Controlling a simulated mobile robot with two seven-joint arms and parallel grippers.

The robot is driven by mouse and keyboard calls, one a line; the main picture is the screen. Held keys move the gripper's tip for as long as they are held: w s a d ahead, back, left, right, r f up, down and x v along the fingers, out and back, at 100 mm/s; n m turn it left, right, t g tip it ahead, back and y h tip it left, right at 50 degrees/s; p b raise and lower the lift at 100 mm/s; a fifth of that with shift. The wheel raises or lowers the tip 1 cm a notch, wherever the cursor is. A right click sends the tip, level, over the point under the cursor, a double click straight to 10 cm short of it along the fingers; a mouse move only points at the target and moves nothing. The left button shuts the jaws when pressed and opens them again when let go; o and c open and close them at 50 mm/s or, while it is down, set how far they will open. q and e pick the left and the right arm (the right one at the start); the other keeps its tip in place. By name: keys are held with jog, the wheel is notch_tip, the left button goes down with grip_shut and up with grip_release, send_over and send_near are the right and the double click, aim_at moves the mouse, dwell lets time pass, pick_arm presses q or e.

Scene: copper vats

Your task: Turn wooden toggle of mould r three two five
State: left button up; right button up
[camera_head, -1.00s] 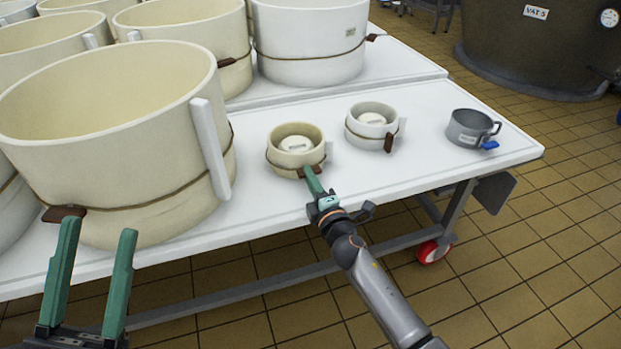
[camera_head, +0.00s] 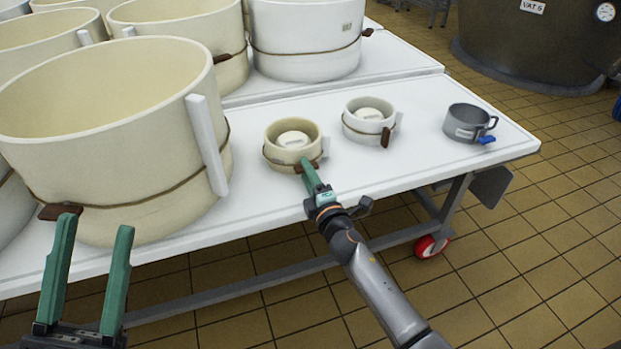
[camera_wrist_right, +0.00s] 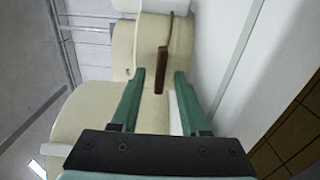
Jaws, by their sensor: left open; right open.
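A small cream mould (camera_head: 275,154) with a cord and a brown wooden toggle (camera_head: 312,163) stands on the white table. Its label is too small to read. My right gripper (camera_head: 306,168) is at the toggle, on the near side of this mould. In the right wrist view, the toggle (camera_wrist_right: 162,70) stands upright in the picture between the tips of my open right gripper (camera_wrist_right: 160,75), with a gap on each side. My left gripper (camera_head: 97,222) is open and empty, just in front of a large cream mould (camera_head: 110,130) with its own brown toggle (camera_head: 58,211).
A small white mould (camera_head: 356,130) and a grey metal cup (camera_head: 465,122) stand to the right on the table (camera_head: 420,165). Several large moulds crowd the left and back. The table's front right is clear. A dark vat (camera_head: 530,50) stands on the tiled floor behind.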

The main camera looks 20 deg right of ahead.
pick_arm(q)
jog(key=shift+a+r+p, duration=0.1)
jog(key=shift+r+p, duration=0.5)
jog(key=shift+r, duration=0.05)
pick_arm(e)
jog(key=s, duration=1.2)
jog(key=shift+s+d, duration=0.25)
jog(key=shift+d, duration=0.05)
